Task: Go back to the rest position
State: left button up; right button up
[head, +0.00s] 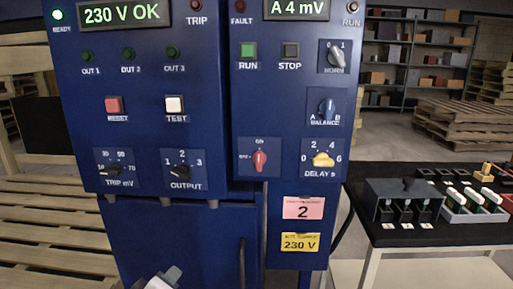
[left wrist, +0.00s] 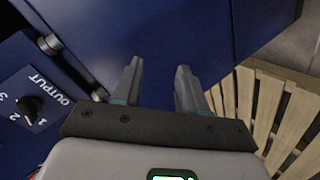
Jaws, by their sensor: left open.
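My left gripper (head: 163,279) shows at the bottom edge of the head view, in front of the lower part of the blue cabinet (head: 150,232). In the left wrist view its two fingers (left wrist: 157,85) stand apart with nothing between them. The cabinet's blue panel lies beyond the fingertips, and the OUTPUT knob (left wrist: 30,106) is to the left of them. I see no contact between the fingers and the cabinet. My right gripper is not in view.
The control panel with knobs and buttons, such as the red RESET button (head: 113,105), fills the middle. A black-topped table (head: 425,232) with a grey box and several modules stands at right. Wooden pallets (head: 45,215) are at left; shelves (head: 425,50) stand behind.

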pick_arm(q)
jog(key=s+d+f+m+g+h, duration=0.1)
jog(key=s+f+g, duration=0.25)
jog(key=f, duration=0.75)
jog(key=s+d+f+m+g, duration=0.15)
jog(key=s+f, duration=0.25)
jog(key=f, duration=0.7)
jog(key=s+d+f+m+g+h, duration=0.1)
jog(key=s+d+f+m+g, duration=0.2)
jog(key=s+f, duration=0.4)
jog(key=s+d+f+m+g+h, duration=0.1)
jog(key=s+d+f+m+g, duration=0.2)
jog(key=s+f, duration=0.45)
notch_tip(320, 180, up, 25)
jog(key=s+g+h+p, duration=0.1)
jog(key=s+p, duration=0.2)
jog(key=p, duration=1.9)
jog(key=shift+d+f, duration=0.15)
jog(key=shift+d, duration=0.05)
